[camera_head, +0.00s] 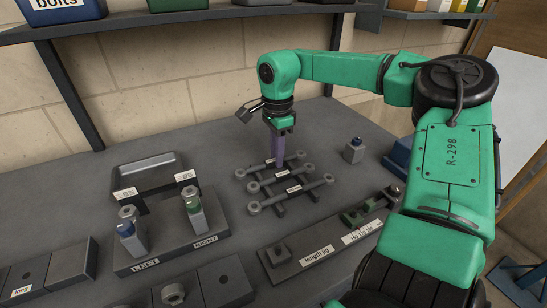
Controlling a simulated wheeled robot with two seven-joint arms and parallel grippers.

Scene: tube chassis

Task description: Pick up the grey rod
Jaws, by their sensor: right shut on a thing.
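Several grey rods with ring-shaped ends lie across a small dark rack on the table. The back grey rod (298,158) is at my right gripper (278,163), which points straight down and is shut on it near its middle. The fingers hide part of that rod, and I cannot tell whether it is clear of the rack. The middle grey rod (265,185) and the front grey rod (310,189) lie nearer, with small labels at their middles. My left gripper is out of view.
A LEFT/RIGHT block (170,247) with blue and green-topped posts stands left. A length jig (320,255) lies in front right. A small blue-topped block (354,150) is right of the rods.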

